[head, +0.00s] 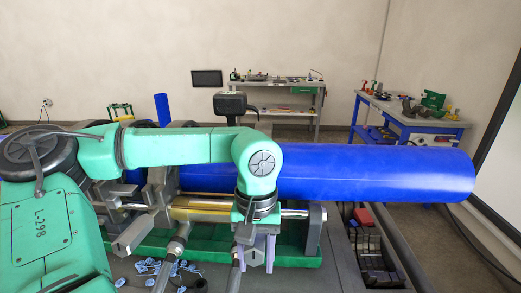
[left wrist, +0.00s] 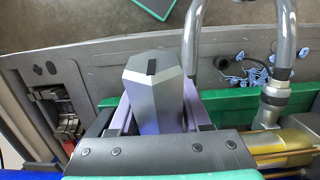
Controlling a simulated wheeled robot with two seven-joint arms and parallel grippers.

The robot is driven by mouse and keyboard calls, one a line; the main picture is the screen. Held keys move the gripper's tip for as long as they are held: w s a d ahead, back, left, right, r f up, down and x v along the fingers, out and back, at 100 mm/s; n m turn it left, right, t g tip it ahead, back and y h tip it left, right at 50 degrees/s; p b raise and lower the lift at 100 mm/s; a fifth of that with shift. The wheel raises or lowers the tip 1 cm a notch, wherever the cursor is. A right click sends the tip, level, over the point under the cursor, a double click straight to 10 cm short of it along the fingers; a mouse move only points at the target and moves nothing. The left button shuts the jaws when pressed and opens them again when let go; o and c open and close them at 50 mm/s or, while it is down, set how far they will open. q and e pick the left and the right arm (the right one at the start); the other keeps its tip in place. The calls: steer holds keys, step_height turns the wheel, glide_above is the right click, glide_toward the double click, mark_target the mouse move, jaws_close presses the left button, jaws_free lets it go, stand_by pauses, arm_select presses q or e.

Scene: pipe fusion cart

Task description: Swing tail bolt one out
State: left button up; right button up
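My left gripper (head: 258,257) points down over the near side of the clamp frame, its lavender fingers on either side of a grey faceted bolt head (left wrist: 154,88). In the left wrist view the left gripper (left wrist: 157,112) spans this head, and the fingertips are hidden behind it. I cannot tell whether the fingers press on it. A similar grey faceted bolt head (head: 131,236) stands out at the left of the clamp. The pictures do not label which is tail bolt one. My right gripper is not in view.
A thick blue pipe (head: 375,172) lies through the clamp and sticks out to the right. Curved grey hoses (left wrist: 283,40) rise close beside the gripper. A green tray (head: 300,252) lies under the clamp. A red-and-black box row (head: 372,245) stands at right. Workbenches (head: 285,96) are at the back.

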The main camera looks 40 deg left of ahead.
arm_select(q)
steer(key=o, duration=0.6)
steer(key=shift+w+a, duration=0.1)
steer(key=shift+o, duration=0.2)
steer(key=r+p, duration=0.2)
steer(key=r, duration=0.1)
steer(key=r+p, duration=0.5)
steer(key=r, duration=0.1)
steer(key=shift+w+a, duration=0.3)
steer(key=shift+w, duration=0.1)
steer(key=shift+f, duration=0.1)
